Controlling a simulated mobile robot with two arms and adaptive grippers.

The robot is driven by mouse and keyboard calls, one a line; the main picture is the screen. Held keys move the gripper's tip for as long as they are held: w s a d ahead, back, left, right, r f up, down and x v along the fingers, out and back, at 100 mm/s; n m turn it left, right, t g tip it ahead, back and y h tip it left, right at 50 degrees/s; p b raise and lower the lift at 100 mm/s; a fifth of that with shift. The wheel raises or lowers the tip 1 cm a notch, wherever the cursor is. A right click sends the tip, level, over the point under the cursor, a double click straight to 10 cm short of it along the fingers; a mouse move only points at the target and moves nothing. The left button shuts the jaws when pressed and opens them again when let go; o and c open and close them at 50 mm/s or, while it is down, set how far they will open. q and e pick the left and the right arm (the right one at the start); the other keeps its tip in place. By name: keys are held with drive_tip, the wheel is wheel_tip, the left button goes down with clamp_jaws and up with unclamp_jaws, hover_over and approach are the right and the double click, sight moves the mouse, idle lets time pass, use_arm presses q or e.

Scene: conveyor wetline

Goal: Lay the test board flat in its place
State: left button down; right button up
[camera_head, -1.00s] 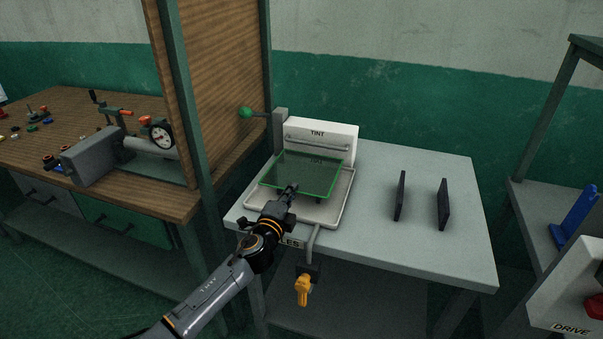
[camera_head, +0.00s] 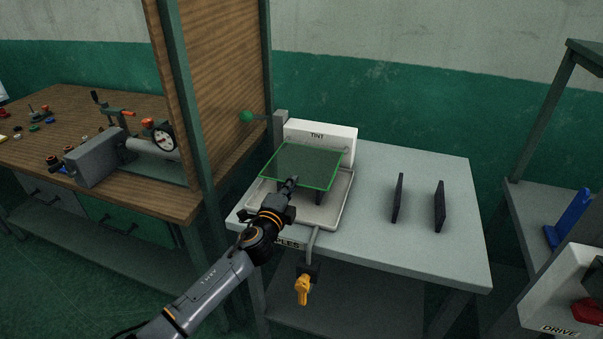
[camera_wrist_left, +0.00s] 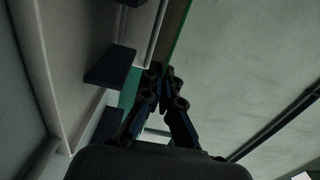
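The test board is a see-through green plate (camera_head: 305,165) with a bright green rim. My left gripper (camera_head: 291,183) is shut on its near edge and holds it above the white tray (camera_head: 342,204) of the TINT station. The board looks close to level, with a gap to the tray. In the left wrist view the board (camera_wrist_left: 178,30) shows nearly edge-on between the fingertips (camera_wrist_left: 160,72). Dark support blocks (camera_head: 320,197) stand in the tray under the board; they also show in the left wrist view (camera_wrist_left: 110,67). My right gripper is out of view.
The white TINT panel (camera_head: 318,134) rises behind the tray, with a green-knobbed lever (camera_head: 247,116) at its left. Two upright dark plates (camera_head: 398,198) stand on the table's right part. A post and wooden partition (camera_head: 225,80) stand to the left.

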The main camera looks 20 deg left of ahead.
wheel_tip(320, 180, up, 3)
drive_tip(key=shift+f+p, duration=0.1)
drive_tip(key=shift+p, duration=1.1)
